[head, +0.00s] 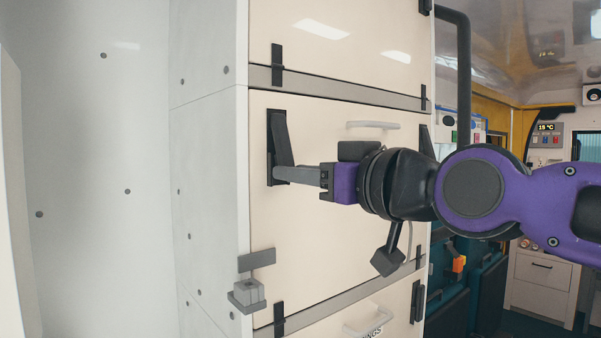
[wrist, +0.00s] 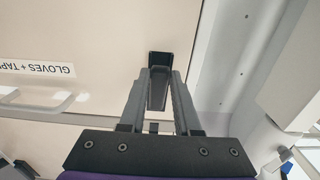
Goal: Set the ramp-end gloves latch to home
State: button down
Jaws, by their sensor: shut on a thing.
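The gloves latch (head: 282,138) is a dark lever on a black plate near the left edge of the middle cream door. Its lower end stands out from the plate, so the lever tilts. My gripper (head: 281,174) reaches in from the right and its fingers are at the lever's lower end. In the wrist view the two grey fingers (wrist: 161,82) lie on either side of the dark latch lever (wrist: 158,95) and are closed on it. An upside-down "GLOVES + TAP…" label (wrist: 36,69) shows on the same door (wrist: 100,35). The fingers partly hide the lever.
A pale door handle (head: 372,125) sits above my wrist. A grey bracket (head: 247,290) sticks out at the cabinet's lower left corner. Another dark latch (head: 278,318) is on the door below. A pale wall (head: 90,170) stands left of the cabinet.

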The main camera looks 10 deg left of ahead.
jog(key=shift+w+a+f+t+y, duration=0.15)
jog(key=shift+f+t+y, duration=0.1)
jog(key=shift+t+y, duration=0.25)
jog(key=shift+w+a+f+t+y, duration=0.15)
jog(key=shift+f+t+y, duration=0.05)
jog(key=shift+t+y, duration=0.25)
jog(key=c, duration=0.6)
grip_release()
jog(key=v, duration=1.7)
jog(key=shift+s+d+r, duration=0.1)
jog(key=shift+s+d, duration=0.05)
jog(key=shift+d, duration=0.05)
